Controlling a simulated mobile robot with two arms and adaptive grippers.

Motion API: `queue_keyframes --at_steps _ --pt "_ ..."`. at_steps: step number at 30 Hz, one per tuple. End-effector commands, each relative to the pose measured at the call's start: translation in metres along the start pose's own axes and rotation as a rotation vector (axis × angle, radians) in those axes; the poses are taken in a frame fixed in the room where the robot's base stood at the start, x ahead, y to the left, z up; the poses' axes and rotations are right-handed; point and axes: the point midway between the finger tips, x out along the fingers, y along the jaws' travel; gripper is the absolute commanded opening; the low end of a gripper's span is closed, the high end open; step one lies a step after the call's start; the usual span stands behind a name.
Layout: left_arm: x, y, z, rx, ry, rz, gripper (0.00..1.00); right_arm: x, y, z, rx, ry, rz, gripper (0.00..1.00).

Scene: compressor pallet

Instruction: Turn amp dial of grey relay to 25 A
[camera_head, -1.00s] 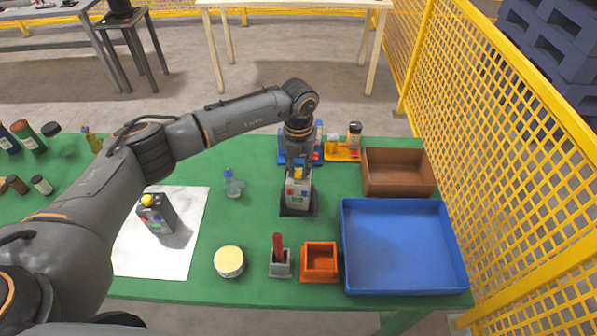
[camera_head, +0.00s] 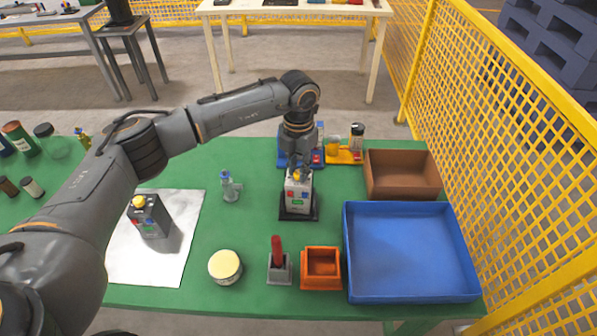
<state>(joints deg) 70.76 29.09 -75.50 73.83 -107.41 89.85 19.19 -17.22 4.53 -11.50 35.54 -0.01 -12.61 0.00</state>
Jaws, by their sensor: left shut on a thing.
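The light grey relay (camera_head: 298,196) stands upright on a dark base on the green table, with red and blue buttons and a green patch on its front. My left gripper (camera_head: 299,172) points down at its top and is shut on the yellow amp dial (camera_head: 297,179). The fingers partly hide the dial, and its setting cannot be read. A second, dark grey relay (camera_head: 149,217) with a yellow dial on top stands on a white sheet at the left. My right gripper is not in view.
A blue tray (camera_head: 346,270), a brown bin (camera_head: 404,194) and an orange box (camera_head: 321,283) stand at the right. A red-handled tool (camera_head: 277,250) in a grey holder, a yellow-lidded tin (camera_head: 225,264) and a small clear bottle (camera_head: 229,188) are nearby. Yellow mesh fence borders the right.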

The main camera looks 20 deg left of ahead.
Motion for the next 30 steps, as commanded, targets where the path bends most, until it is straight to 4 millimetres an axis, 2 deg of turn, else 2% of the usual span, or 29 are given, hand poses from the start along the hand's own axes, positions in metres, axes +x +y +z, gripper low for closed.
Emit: queue_keyframes --at_steps 30 --pt "0.002 0.001 0.001 0.581 -0.002 0.003 0.0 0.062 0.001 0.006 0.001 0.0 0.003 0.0"
